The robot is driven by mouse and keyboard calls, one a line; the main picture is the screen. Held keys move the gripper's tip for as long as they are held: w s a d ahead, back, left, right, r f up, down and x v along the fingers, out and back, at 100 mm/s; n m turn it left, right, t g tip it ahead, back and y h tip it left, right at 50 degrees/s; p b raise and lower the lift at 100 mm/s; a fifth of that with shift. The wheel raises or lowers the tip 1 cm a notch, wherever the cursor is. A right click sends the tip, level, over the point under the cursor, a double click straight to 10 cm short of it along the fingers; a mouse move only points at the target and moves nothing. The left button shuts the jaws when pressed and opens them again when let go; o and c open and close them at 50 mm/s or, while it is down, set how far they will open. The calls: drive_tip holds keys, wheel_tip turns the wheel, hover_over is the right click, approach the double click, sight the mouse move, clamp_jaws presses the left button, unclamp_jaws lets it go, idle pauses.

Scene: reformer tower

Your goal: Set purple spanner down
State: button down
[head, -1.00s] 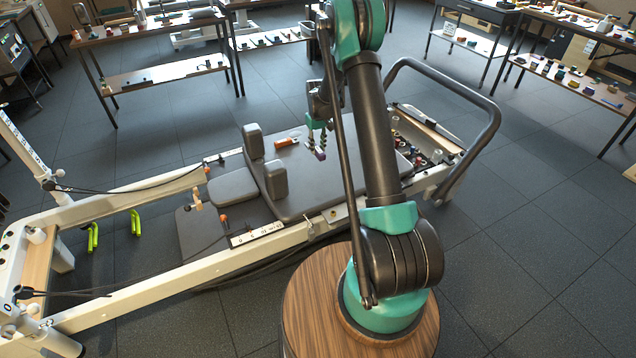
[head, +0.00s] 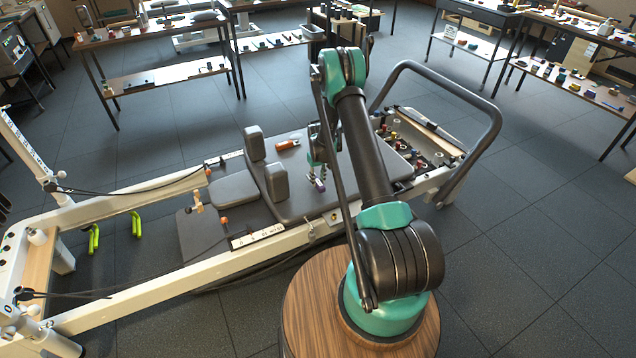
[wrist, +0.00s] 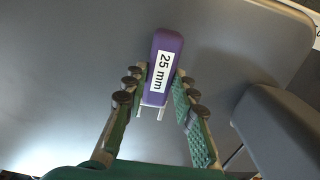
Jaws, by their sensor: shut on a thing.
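My gripper (head: 318,180) is over the dark padded carriage (head: 300,205) of the reformer, right of the upright shoulder pads. In the wrist view my gripper (wrist: 158,105) points at the smooth grey pad, with a finger on each side of the purple spanner (wrist: 162,68).
An orange-handled object (head: 287,145) lies on the carriage behind my gripper. Grey shoulder pads (head: 276,182) stand to the left. A compartment with several small coloured items (head: 412,145) is at the right, near the curved metal bar (head: 478,98).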

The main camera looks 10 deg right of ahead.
drive_tip(key=shift+f, duration=0.7)
drive_tip(key=shift+f, duration=0.1)
drive_tip(key=c, duration=1.2)
unclamp_jaws()
